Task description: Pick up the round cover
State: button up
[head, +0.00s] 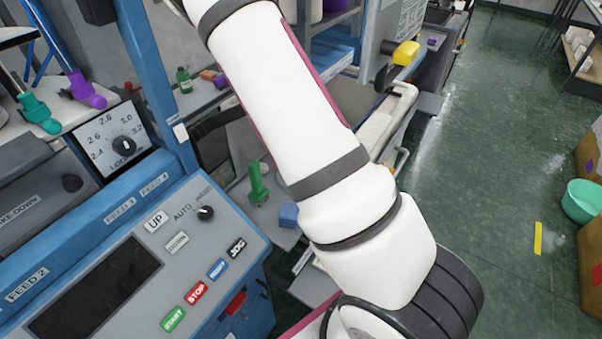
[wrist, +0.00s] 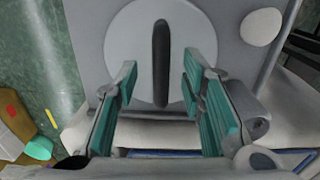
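The round cover (wrist: 132,42) is a pale grey disc with a dark upright bar handle (wrist: 161,62) across its middle. It sits against a grey panel in the wrist view, and its top edge reaches the frame's top. My gripper (wrist: 159,75) is open, with its teal-padded fingers on either side of the bar and gaps left and right of it. Nothing is between the pads that I can see held; depth to the bar is hard to judge. In the head view neither the cover nor my gripper shows clearly.
A blue-framed control console (head: 190,255) with buttons stands at left in the head view. A green-handled tool (head: 258,184) and a blue block (head: 289,214) lie near my arm. Open green floor (head: 480,160) is at right, with a teal bowl (head: 582,201) by boxes.

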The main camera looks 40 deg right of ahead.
jog(key=shift+f, duration=0.7)
grip_shut()
jog(key=shift+w, duration=0.1)
jog(key=shift+r, duration=0.1)
notch_tip(320, 180, up, 10)
jog(key=shift+f+b, duration=0.1)
jog(key=shift+b, duration=0.25)
